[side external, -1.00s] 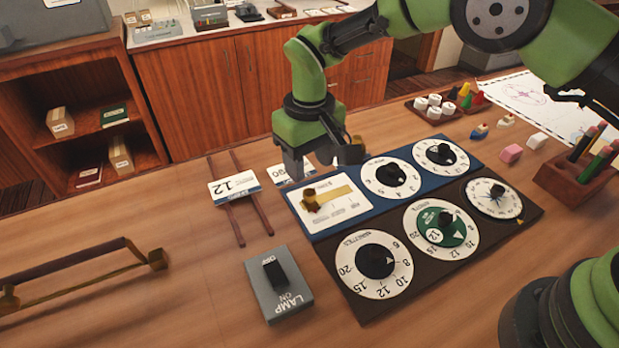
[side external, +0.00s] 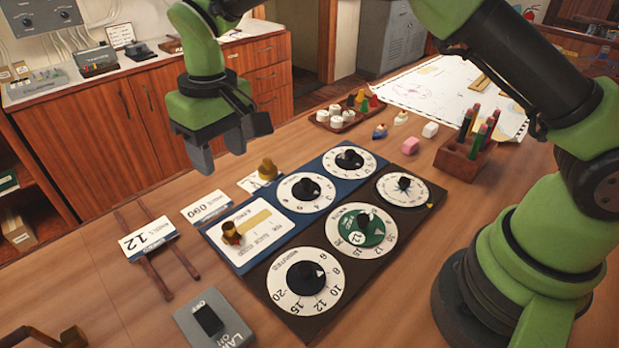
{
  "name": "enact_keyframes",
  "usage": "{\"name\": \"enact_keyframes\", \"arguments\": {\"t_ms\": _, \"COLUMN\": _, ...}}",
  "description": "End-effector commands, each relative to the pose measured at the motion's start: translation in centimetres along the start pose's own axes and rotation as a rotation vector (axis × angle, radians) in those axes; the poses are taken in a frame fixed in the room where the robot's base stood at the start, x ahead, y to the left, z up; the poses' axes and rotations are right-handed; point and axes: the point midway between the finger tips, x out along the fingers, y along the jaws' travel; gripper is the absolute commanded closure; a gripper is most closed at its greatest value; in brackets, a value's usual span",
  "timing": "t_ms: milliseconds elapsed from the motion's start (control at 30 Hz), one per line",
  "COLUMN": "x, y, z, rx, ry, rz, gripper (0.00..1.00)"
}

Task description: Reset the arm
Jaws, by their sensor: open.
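My gripper (side external: 217,150) hangs in the air above the far side of the table, its fingers pointing down, apart and empty. It is behind and above the dial panels. The blue panel (side external: 329,205) holds a white slider card (side external: 270,228) with a brass knob (side external: 231,233) and two white dials with black knobs. The dark brown panel (side external: 357,262) in front holds a large white dial (side external: 303,287), a green-centred dial (side external: 362,232) and a smaller dial (side external: 403,188). A brass-coloured knob (side external: 267,169) stands by a white card behind the blue panel.
A card reading 12 (side external: 148,238) lies on two wooden rails, with a card reading 090 (side external: 208,207) beside it. A grey lamp switch (side external: 212,320) is at the front. A pencil block (side external: 468,158), tray of pieces (side external: 343,118) and chart (side external: 440,90) lie to the right.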

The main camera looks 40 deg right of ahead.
Motion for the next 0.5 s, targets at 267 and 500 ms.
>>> {"name": "enact_keyframes", "arguments": {"t_ms": 267, "x": -11.0, "y": 4.8, "z": 4.5, "rx": 0.146, "ry": 0.162, "rz": -0.081, "gripper": 0.49}}
{"name": "enact_keyframes", "arguments": {"t_ms": 500, "x": -16.6, "y": 8.0, "z": 11.8, "rx": 0.273, "ry": 0.309, "rz": -0.137, "gripper": 0.49}}
